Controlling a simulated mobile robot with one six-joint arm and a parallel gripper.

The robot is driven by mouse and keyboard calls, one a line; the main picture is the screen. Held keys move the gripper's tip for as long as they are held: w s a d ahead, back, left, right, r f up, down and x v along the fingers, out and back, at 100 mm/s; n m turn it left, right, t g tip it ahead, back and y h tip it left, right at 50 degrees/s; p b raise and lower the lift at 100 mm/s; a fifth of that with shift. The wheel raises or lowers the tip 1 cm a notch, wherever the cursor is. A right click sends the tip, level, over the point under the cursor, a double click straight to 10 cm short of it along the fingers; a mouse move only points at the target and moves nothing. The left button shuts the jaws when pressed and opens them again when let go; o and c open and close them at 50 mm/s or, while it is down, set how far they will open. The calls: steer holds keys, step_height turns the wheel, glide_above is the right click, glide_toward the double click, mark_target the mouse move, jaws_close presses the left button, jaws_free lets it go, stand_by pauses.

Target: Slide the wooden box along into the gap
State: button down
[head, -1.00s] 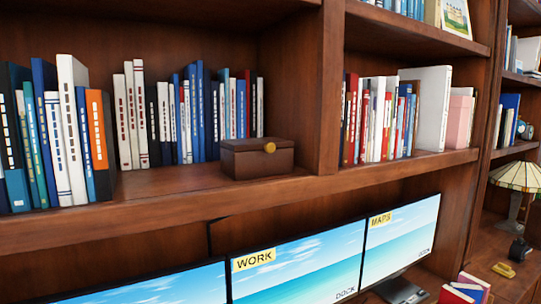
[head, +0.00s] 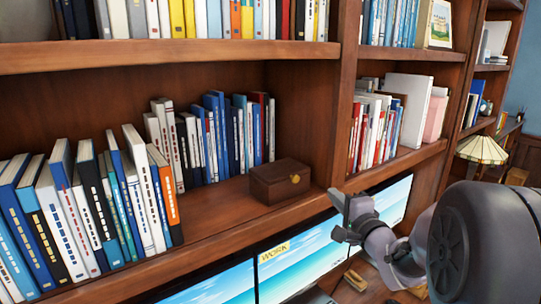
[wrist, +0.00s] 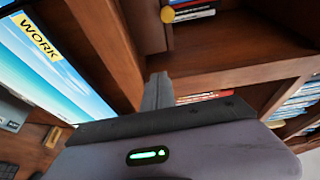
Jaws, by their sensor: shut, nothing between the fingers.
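Bare shelf lies between the box and the front books on the left. My gripper (head: 345,205) is to the right of the box, in front of the shelf edge and apart from the box. Its fingers (wrist: 157,92) look shut and empty.
Slanted books (head: 75,222) stand on the left of the shelf, and more books (head: 215,135) stand behind the box's left. Monitors (head: 295,258) are below the shelf. Another bay of books (head: 376,130) is right of the divider. A lamp (head: 482,150) stands farther right.

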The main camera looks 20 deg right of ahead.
steer(key=shift+y, duration=0.4)
steer(key=w, duration=0.3)
steer(key=w+p, duration=0.1)
steer(key=w, duration=0.6)
steer(key=shift+a, duration=0.25)
steer(key=shift+s, duration=0.1)
